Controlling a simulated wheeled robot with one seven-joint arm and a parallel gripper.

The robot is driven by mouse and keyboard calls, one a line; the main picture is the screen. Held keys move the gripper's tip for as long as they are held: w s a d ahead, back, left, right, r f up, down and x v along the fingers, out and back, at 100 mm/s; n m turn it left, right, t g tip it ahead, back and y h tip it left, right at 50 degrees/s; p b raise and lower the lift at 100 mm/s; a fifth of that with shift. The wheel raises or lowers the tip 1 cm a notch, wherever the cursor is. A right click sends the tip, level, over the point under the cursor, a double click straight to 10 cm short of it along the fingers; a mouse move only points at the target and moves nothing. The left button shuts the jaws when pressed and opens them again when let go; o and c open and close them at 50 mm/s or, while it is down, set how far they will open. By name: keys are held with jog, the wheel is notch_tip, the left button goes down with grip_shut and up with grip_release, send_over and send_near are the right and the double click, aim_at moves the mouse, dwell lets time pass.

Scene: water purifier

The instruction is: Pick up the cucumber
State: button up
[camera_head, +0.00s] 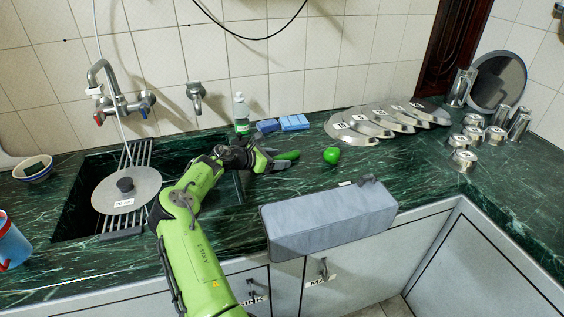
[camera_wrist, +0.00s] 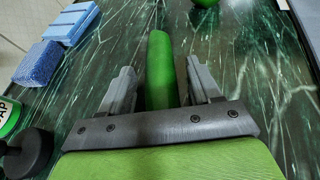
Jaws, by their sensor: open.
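The green cucumber (camera_head: 289,155) lies on the dark green marble counter, right of the sink. In the wrist view the cucumber (camera_wrist: 160,62) runs lengthwise between the two fingers and reaches beyond them; its near end is hidden behind the gripper body. My gripper (camera_head: 284,163) is open at the cucumber, with one finger on each side of it. In the wrist view my gripper (camera_wrist: 162,84) shows a narrow gap by the left finger and a gap by the right finger. The cucumber appears to rest on the counter.
A round green fruit (camera_head: 331,155) sits just right of the cucumber. A soap bottle (camera_head: 241,115) and blue sponges (camera_head: 293,122) stand behind. A grey box (camera_head: 328,218) is at the front edge. Lids (camera_head: 358,124) and metal cups (camera_head: 473,134) are right; the sink (camera_head: 78,207) is left.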

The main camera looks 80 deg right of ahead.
jog(key=c, duration=1.1)
